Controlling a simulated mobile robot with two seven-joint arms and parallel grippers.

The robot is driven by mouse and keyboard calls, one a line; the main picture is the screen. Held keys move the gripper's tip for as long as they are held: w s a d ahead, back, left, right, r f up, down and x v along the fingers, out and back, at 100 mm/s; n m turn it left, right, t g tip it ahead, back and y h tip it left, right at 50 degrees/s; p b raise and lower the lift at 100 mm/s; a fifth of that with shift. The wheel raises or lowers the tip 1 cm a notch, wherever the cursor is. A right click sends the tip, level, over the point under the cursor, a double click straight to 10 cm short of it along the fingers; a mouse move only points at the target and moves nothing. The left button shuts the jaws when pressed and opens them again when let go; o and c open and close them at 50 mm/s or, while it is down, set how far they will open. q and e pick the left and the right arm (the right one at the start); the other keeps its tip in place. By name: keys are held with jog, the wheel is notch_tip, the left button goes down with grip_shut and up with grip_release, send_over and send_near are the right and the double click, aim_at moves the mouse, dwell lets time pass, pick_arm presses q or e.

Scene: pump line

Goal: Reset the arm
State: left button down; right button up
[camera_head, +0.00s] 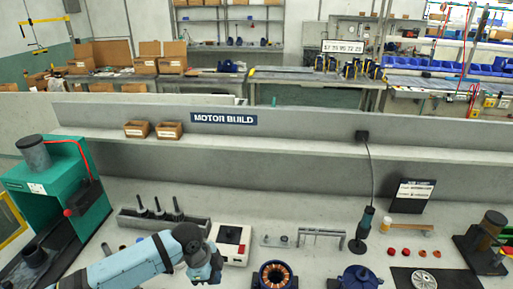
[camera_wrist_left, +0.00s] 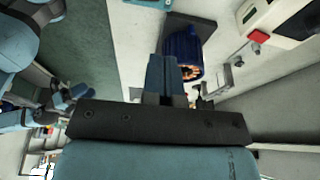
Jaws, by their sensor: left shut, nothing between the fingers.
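My left arm comes in from the lower left in the head view, over the bench. My left gripper (camera_head: 206,275) is low in the picture, in front of the white box with the red button (camera_head: 233,240) and left of the blue motor housing with copper windings (camera_head: 273,274). In the left wrist view the fingers of my left gripper (camera_wrist_left: 164,68) are together, with nothing between them. The motor housing (camera_wrist_left: 183,50) shows just beyond the fingertips, apart from them as far as I can tell. My right gripper does not show in the head view.
A grey block with upright tools (camera_head: 165,215) stands behind the arm. A green press (camera_head: 55,195) is at the left. A dark upright tool (camera_head: 363,225), a blue housing (camera_head: 358,278), red caps (camera_head: 407,252) and a black sign (camera_head: 411,195) are to the right. A shelf crosses the back.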

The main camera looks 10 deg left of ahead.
pick_arm(q)
jog(key=s+d+f+n+t+h, duration=0.3)
jog(key=s+d+f+n+t, duration=0.25)
jog(key=s+n, duration=0.2)
jog(key=s+a+f+n+t+y, duration=0.1)
jog(key=s+a+f+n+t, duration=0.1)
jog(key=s+a+n, duration=0.2)
jog(key=s+a+f+n+t+y, duration=0.1)
jog(key=s+a+n+t+y, duration=0.1)
jog(key=s+a, duration=0.3)
jog(key=s+n+t, duration=0.1)
jog(key=s, duration=0.3)
jog(key=shift+a+f+n, duration=0.35)
jog(key=shift+f, duration=0.05)
jog(key=shift+s, duration=0.1)
